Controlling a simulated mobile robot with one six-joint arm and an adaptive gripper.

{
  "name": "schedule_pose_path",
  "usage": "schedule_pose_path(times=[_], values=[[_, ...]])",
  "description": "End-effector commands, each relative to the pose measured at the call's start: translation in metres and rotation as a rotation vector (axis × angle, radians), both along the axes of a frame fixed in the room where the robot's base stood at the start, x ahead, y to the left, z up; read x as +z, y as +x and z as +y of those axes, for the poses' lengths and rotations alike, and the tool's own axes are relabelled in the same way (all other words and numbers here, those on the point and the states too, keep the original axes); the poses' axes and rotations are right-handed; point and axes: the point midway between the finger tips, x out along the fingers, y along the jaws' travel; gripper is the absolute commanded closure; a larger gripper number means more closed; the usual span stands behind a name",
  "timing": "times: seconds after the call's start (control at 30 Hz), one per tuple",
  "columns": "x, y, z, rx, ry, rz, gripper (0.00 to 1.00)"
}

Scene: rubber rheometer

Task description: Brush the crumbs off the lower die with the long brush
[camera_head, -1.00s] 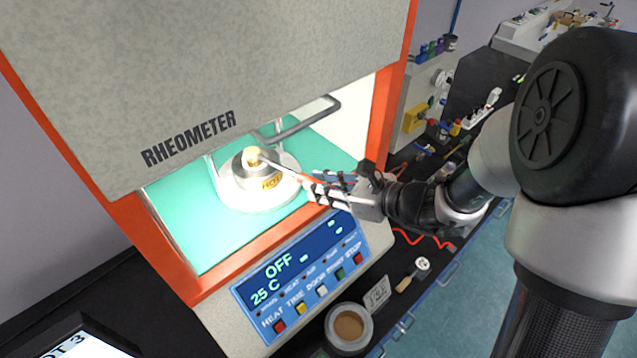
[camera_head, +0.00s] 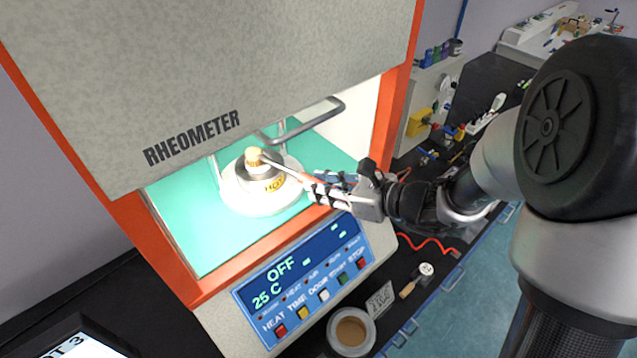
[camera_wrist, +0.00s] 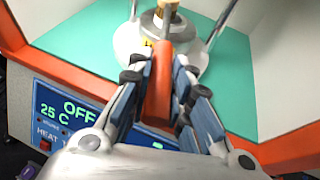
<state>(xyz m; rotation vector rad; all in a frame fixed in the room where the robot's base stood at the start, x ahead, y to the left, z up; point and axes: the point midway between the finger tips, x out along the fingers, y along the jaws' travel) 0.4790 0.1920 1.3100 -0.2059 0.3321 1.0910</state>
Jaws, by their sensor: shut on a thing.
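My gripper (camera_head: 316,187) is shut on the orange handle of the long brush (camera_head: 300,176). The brush reaches left into the rheometer's open chamber. Its pale bristle head (camera_head: 254,157) is at the top of the lower die (camera_head: 259,176), a round metal block marked HOT on a white base. Whether the bristles touch the die I cannot tell. In the wrist view the orange handle (camera_wrist: 159,85) lies between my blue-grey fingers, with the bristles (camera_wrist: 168,4) at the top edge over the die (camera_wrist: 153,22). I cannot make out any crumbs.
The orange frame (camera_head: 240,257) and control panel (camera_head: 302,275), reading OFF and 25 C, lie below the opening. A grey bar handle (camera_head: 310,125) crosses the chamber's right side. A round container (camera_head: 351,313) stands on the dark bench. The teal chamber floor (camera_head: 185,226) is clear.

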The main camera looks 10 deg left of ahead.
Motion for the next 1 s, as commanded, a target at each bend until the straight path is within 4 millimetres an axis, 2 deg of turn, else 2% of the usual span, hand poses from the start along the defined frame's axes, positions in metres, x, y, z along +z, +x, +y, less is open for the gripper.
schedule_pose_path(times=[0.2, 0.53, 1.0], values=[[0.0, -0.005, -0.007, -0.001, 0.0, 0.0, 1.0], [-0.001, 0.004, -0.014, 0.0, 0.0, 0.0, 1.0], [-0.002, 0.021, 0.006, 0.001, -0.001, 0.0, 1.0]])
